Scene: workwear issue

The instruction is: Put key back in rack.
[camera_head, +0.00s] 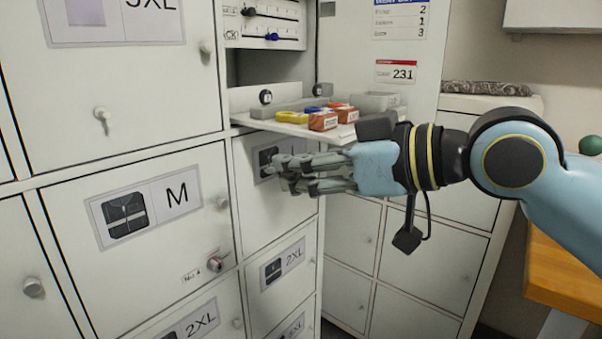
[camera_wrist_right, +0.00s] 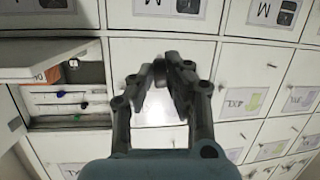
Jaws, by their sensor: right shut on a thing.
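The key rack (camera_head: 265,38) is a white panel with dark slots and several small coloured keys, inside the open locker bay at the top. The rack's rows with blue and green keys also show at the left of the right wrist view (camera_wrist_right: 75,97). My right gripper (camera_head: 284,172) is in front of the locker doors, below the pull-out shelf and well below the rack. In the right wrist view its fingers (camera_wrist_right: 160,75) are closed around a small dark thing, apparently the key, mostly hidden by the fingertips. My left gripper is in neither view.
The pull-out shelf (camera_head: 262,123) juts out above my right gripper, carrying a yellow item (camera_head: 292,117), orange boxes (camera_head: 323,121) and a grey tray (camera_head: 376,101). Door knobs and a lock key (camera_head: 214,263) stick out. An orange-brown table (camera_head: 565,275) stands at the right.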

